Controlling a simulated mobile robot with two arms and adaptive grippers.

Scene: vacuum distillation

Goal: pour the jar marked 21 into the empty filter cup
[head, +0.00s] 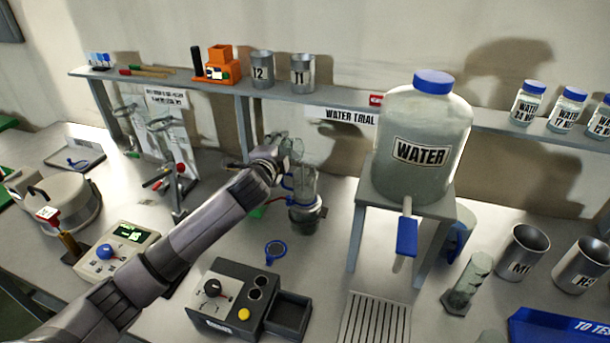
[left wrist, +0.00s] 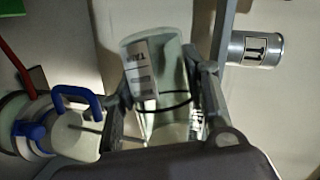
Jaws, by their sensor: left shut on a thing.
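My left gripper (head: 284,150) is shut on a small clear jar (left wrist: 172,65), high over the bench. In the left wrist view the jar lies between the two fingers (left wrist: 160,110), with a white printed label and a dark ring around it. I cannot read 21 on it. In the head view the jar is mostly hidden by the gripper and its tilt is unclear. Just below and right of the gripper stands a clear glass filter assembly (head: 304,190) with blue parts and a dark base. Its cup's inside is not visible. My right gripper is not in view.
A large water tank (head: 425,125) on a stand is to the right. Cans 12 (head: 262,70) and 11 (head: 302,72) stand on the shelf (head: 345,97) behind. Metal stands (head: 172,170) are left.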

